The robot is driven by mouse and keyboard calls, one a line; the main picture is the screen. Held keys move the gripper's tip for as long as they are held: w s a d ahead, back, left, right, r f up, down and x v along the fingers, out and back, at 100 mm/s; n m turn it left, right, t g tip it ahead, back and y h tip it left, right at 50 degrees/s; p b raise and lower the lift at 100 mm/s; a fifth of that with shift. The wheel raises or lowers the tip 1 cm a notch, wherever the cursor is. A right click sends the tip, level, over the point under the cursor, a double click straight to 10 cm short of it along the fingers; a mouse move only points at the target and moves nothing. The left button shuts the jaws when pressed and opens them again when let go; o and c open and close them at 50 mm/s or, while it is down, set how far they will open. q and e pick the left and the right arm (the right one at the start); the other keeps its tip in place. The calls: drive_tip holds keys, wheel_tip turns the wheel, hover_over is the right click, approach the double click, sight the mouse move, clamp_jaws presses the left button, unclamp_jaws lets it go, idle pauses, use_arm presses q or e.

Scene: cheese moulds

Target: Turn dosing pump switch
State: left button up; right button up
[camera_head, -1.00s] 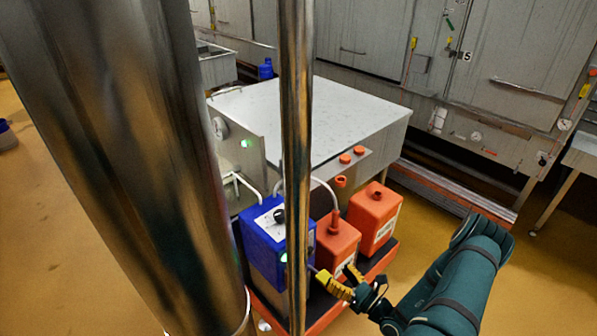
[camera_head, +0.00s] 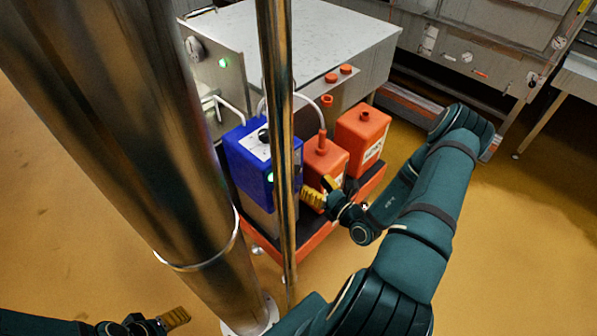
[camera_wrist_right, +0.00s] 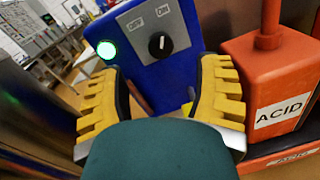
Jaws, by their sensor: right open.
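A green light (camera_wrist_right: 106,49) glows on the pump. My right gripper (camera_head: 319,192) is open and empty in front of the pump, its yellow fingers on either side of it in the wrist view. My left gripper (camera_head: 160,323) is low at the left, partly cut off.
Two orange canisters (camera_head: 361,136) stand right of the pump; the nearer, labelled ACID (camera_wrist_right: 283,112), is close to my right finger. White hoses (camera_head: 309,101) run above. A metal table (camera_head: 300,40) stands behind. Open yellow floor (camera_head: 520,240) lies at the right.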

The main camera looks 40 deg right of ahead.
sight(300, 172)
drive_tip(key=w, duration=0.7)
drive_tip(key=shift+w+b, duration=0.25)
drive_tip(key=shift+b, duration=0.15)
clamp_jaws()
